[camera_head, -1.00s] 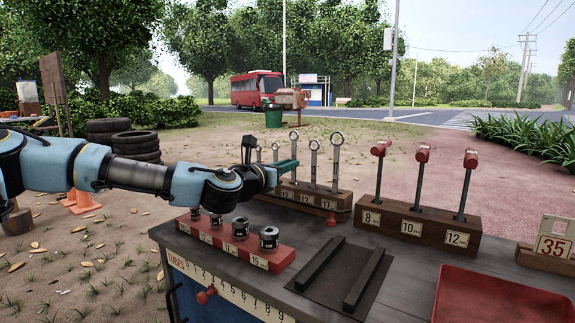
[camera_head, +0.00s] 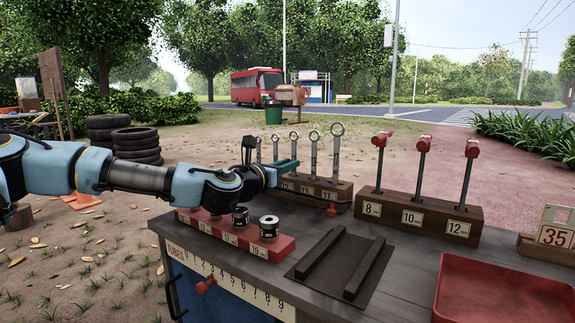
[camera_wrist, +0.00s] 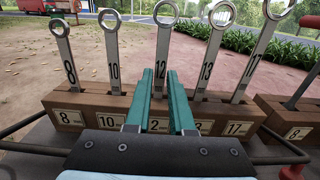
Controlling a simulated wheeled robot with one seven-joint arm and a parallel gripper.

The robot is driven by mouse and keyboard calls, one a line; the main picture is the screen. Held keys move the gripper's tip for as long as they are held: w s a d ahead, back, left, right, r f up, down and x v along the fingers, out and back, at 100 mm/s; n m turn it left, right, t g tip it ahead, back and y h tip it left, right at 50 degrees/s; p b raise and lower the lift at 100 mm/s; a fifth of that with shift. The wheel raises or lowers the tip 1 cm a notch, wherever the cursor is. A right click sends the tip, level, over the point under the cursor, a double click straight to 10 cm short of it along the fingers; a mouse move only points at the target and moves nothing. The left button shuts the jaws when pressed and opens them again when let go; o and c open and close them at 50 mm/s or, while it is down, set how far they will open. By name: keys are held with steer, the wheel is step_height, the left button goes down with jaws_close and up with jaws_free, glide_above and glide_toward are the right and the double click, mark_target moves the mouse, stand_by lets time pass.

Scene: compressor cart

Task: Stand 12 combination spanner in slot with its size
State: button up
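The 12 spanner (camera_wrist: 162,55) stands upright, ring end up, over the 12 slot in the wrist view. Its number sits a little higher than those on the spanners beside it. My gripper (camera_wrist: 161,78) is closed around its shank, a green finger on each side. The slot's label (camera_wrist: 155,125) shows partly between the fingers. The wooden spanner rack (camera_wrist: 75,98) also shows in the head view (camera_head: 345,188), with my gripper (camera_head: 288,166) at its left part.
Spanners 8 (camera_wrist: 66,62), 10 (camera_wrist: 112,62), 13 (camera_wrist: 209,62) and 17 (camera_wrist: 250,62) stand close on both sides. A red socket rack (camera_head: 285,248), a wooden rack of red-handled tools (camera_head: 400,216) and a red tray (camera_head: 505,265) share the cart top.

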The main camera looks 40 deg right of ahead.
steer(key=o, duration=0.4)
steer(key=shift+o, duration=0.2)
steer(key=v, duration=0.7)
steer(key=shift+s+a+p, duration=0.1)
steer(key=shift+a+p, duration=0.15)
steer(key=shift+p, duration=0.15)
